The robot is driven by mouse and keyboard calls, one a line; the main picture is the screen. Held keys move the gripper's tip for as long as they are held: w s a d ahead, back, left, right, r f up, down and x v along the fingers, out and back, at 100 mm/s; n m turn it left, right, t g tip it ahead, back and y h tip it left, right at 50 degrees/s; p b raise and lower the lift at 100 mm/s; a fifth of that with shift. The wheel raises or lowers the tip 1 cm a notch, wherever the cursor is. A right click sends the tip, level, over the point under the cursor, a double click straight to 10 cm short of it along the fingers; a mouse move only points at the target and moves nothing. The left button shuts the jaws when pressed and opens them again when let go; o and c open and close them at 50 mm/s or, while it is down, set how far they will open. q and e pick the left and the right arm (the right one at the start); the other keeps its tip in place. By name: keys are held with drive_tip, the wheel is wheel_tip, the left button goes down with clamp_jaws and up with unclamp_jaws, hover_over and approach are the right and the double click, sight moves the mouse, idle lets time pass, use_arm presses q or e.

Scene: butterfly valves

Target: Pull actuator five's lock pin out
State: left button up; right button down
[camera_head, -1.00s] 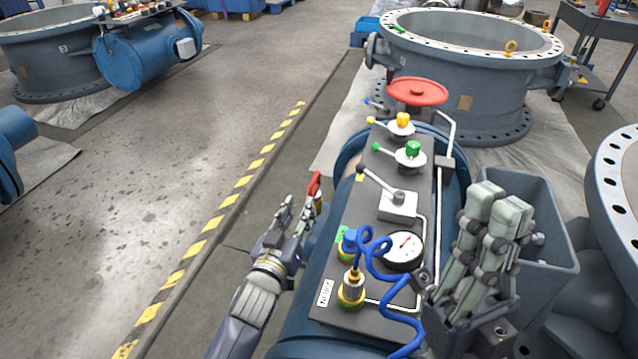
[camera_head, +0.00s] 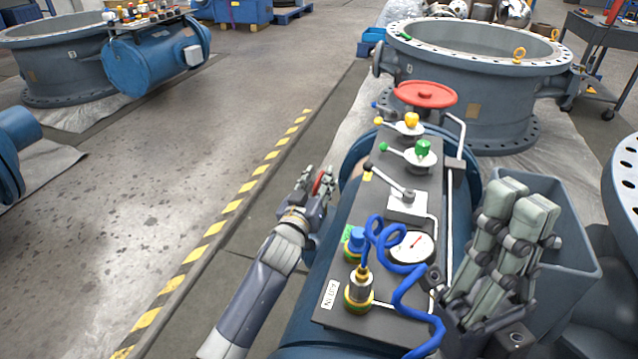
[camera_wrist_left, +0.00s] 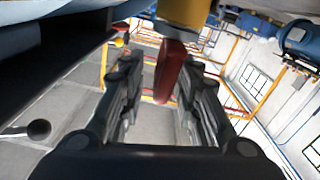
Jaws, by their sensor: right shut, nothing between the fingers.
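The red lock-pin handle (camera_head: 319,184) is at the left side of the blue actuator, beside its dark control panel (camera_head: 372,300). In the left wrist view the red handle (camera_wrist_left: 170,72) hangs below a yellow collar (camera_wrist_left: 185,13). My left gripper (camera_head: 318,178) has its fingers on either side of the handle. The left wrist view shows the fingers (camera_wrist_left: 162,88) spread, with a gap visible beside the handle. The pin's shaft is hidden. My right gripper (camera_head: 525,195) is shut and empty, raised at the right of the panel.
The panel carries a blue coiled hose (camera_head: 385,240), a gauge (camera_head: 412,247), levers and a red handwheel (camera_head: 426,94). A grey-blue bin (camera_head: 570,260) stands behind my right gripper. Open floor (camera_head: 150,190) lies left of the striped line.

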use_arm(q)
clamp_jaws()
drive_tip(key=shift+r, duration=0.1)
